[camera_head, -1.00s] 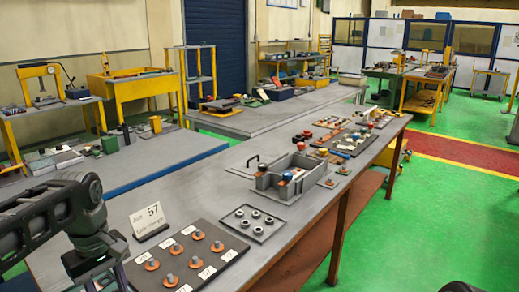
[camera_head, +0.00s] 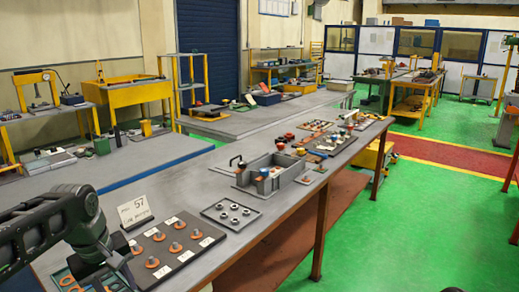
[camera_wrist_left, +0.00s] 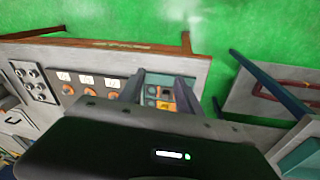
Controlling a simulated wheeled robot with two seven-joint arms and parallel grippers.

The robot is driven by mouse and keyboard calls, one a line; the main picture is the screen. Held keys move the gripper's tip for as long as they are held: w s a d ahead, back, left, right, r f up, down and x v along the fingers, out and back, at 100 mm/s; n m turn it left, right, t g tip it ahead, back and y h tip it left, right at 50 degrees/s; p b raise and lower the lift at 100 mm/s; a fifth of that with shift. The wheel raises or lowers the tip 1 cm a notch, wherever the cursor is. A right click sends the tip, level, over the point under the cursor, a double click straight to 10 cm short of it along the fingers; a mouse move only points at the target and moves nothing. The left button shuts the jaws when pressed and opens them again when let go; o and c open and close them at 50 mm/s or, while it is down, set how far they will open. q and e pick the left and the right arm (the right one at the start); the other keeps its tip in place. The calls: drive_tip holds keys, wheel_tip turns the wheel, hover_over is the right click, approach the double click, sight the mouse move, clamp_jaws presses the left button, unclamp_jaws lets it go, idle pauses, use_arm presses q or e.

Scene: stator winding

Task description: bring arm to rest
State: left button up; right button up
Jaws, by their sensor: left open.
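My left arm comes in from the left in the head view, with its left gripper (camera_head: 108,274) low over the near end of the grey bench (camera_head: 215,182). In the left wrist view its two fingers (camera_wrist_left: 160,88) stand apart with nothing held between them. Beyond the fingers lies a small tray with teal and orange parts. A dark plate (camera_head: 183,262) with labelled copper-coloured parts lies right of the gripper; it also shows in the wrist view (camera_wrist_left: 122,80). My right gripper is not in view.
A number 57 card (camera_head: 134,212) stands close behind the left gripper. A small tray of rings (camera_head: 247,223) and a grey divided box (camera_head: 296,188) lie farther along the bench. Green floor (camera_head: 430,230) is clear on the right.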

use_arm(q)
drive_tip(key=w+d+f+m+t+h, duration=0.2)
drive_tip(key=w+d+f+m+t, duration=0.15)
drive_tip(key=w+d+f, duration=0.5)
drive_tip(key=s+d+f+m, duration=0.1)
drive_tip(key=d+f, duration=0.2)
drive_tip(key=f, duration=0.4)
drive_tip(key=s+d+f+m, duration=0.1)
drive_tip(key=s+d+f, duration=0.15)
drive_tip(key=f, duration=0.45)
drive_tip(key=s+d+f+g, duration=0.1)
drive_tip(key=s+d+f, duration=0.2)
drive_tip(key=s+f, duration=0.3)
drive_tip(key=s+d+f+m+g+h, duration=0.1)
drive_tip(key=s+d+f+g, duration=0.1)
drive_tip(key=s+d+f, duration=0.2)
drive_tip(key=s+d+f+g+h, duration=0.1)
drive_tip(key=s+d+f, duration=0.3)
drive_tip(key=s+f, duration=0.5)
drive_tip(key=s+g, duration=0.1)
drive_tip(key=s, duration=0.5)
drive_tip(key=shift+d+f+m, duration=0.25)
drive_tip(key=shift+f+m, duration=0.05)
drive_tip(key=shift+m, duration=0.05)
drive_tip(key=shift+s, duration=0.1)
